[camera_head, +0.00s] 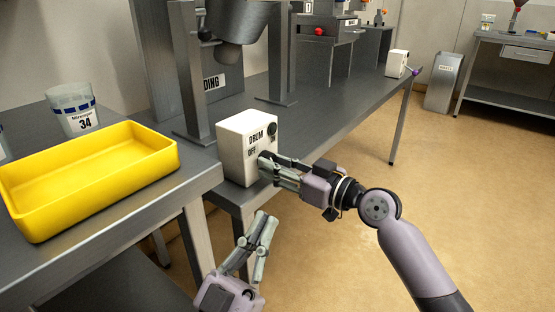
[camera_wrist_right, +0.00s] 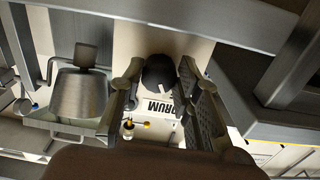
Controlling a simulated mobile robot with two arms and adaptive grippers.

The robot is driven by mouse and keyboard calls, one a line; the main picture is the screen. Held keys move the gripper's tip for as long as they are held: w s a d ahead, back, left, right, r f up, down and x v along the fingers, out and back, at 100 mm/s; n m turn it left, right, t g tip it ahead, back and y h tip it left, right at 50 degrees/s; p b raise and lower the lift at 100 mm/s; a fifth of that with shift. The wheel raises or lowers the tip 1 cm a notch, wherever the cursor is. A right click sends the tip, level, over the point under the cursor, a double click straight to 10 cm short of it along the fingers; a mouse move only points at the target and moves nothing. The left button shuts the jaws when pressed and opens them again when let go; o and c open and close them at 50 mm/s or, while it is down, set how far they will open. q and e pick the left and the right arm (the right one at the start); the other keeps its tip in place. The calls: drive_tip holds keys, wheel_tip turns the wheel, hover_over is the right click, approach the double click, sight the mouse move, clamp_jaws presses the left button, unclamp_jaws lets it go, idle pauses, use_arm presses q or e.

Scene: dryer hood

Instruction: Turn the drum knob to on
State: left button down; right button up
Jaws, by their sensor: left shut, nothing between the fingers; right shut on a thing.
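The drum control box (camera_head: 232,140) is a white box labelled DRUM and OFF, on the edge of the grey bench. My right gripper (camera_head: 266,168) is at the lower part of that face. In the right wrist view, the black knob (camera_wrist_right: 158,70) sits between the fingers of the right gripper (camera_wrist_right: 158,88), with the DRUM label upside down beside it. The gripper is shut on the knob. My left gripper (camera_head: 266,216) is shut and empty, low in front of the bench.
A yellow tray (camera_head: 95,196) and a white cup marked 34 (camera_head: 73,110) stand on the left bench. A grey machine frame (camera_head: 187,75) rises behind the box. Another white box (camera_head: 397,63) stands at the bench's far end.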

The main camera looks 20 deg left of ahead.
use_arm(q)
wheel_tip(320, 180, down, 17)
drive_tip(key=w+a+g+y+p, duration=0.15)
drive_tip(key=g+y+p, duration=0.25)
drive_tip(key=g, duration=0.7)
drive_tip(key=s+a+f+n+g+y+p, duration=0.1)
drive_tip(key=s+a+f+g+p, duration=0.3)
drive_tip(key=s, duration=0.4)
drive_tip(key=s+a+f+g+y+p, duration=0.1)
drive_tip(key=s+a+f+g+p, duration=0.1)
drive_tip(key=s+f+g, duration=0.35)
drive_tip(key=shift+s+d+f+g+p, duration=0.15)
drive_tip(key=shift+f+g+p, duration=0.25)
drive_tip(key=shift+f, duration=1.25)
use_arm(e)
drive_tip(key=shift+s+r+m, duration=0.1)
drive_tip(key=shift+m, duration=3.65)
drive_tip(key=shift+s+r+m, duration=0.1)
drive_tip(key=shift+m, duration=3.65)
